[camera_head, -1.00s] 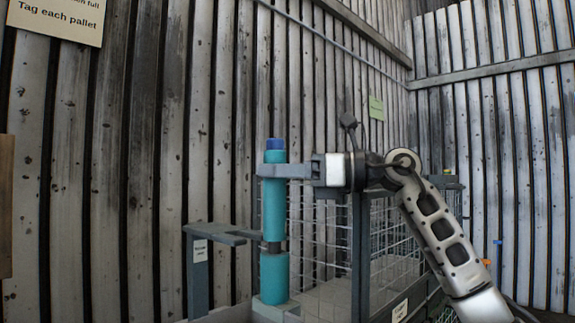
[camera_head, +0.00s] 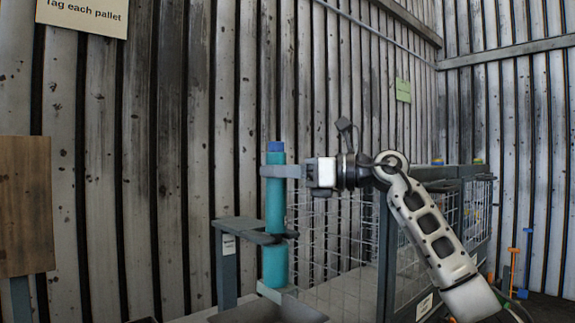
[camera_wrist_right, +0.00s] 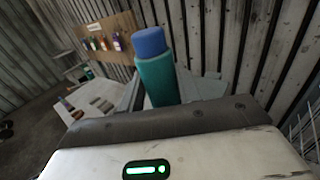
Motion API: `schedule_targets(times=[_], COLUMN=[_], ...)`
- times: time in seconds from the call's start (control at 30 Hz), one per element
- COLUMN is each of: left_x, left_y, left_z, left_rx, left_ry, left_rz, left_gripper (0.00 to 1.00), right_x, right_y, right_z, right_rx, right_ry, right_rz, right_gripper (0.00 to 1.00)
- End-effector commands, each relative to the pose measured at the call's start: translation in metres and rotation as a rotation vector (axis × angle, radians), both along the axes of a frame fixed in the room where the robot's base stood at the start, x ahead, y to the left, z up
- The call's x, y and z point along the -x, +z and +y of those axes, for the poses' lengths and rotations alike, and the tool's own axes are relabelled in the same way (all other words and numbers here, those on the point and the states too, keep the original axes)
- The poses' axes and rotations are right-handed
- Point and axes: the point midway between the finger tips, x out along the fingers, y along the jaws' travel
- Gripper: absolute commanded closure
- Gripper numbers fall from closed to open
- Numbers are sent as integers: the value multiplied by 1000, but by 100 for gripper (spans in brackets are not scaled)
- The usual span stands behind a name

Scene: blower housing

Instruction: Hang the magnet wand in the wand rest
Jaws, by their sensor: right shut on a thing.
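The magnet wand (camera_head: 275,206) is an upright teal cylinder with a blue cap, left of centre in the head view. My right gripper (camera_head: 282,171) is shut around its upper part, just below the cap. In the right wrist view the wand (camera_wrist_right: 157,78) stands between the fingers. The wand rest (camera_head: 228,270) is a grey labelled post with a flat arm (camera_head: 245,224) reaching right. The arm's end overlaps the wand's lower half in the picture. I cannot tell whether the wand sits in it or only beside it. My left gripper is not in view.
A wire-mesh cage (camera_head: 335,245) with dark posts stands right of the wand, close under my right arm. A corrugated wall is behind. A brown board (camera_head: 25,205) stands at far left. The right wrist view shows a board with several bottles (camera_wrist_right: 103,42).

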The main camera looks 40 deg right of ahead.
Motion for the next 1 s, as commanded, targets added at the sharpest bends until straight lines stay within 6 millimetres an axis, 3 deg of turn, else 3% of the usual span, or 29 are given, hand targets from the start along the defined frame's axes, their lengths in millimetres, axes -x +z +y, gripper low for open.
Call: schedule_targets(times=[0.43,0.9,0.93,1.0], left_x=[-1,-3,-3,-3], left_y=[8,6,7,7], left_z=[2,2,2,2], left_rx=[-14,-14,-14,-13], left_ry=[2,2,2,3], left_rz=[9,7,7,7], left_gripper=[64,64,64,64], right_x=[-26,-26,-26,-26], right_y=[3,-2,-2,-2], right_z=[2,2,2,2], right_rx=[-2,-1,-1,0], right_ry=[1,0,0,0], right_rz=[-4,-4,-4,-4], right_gripper=[100,100,58,41])
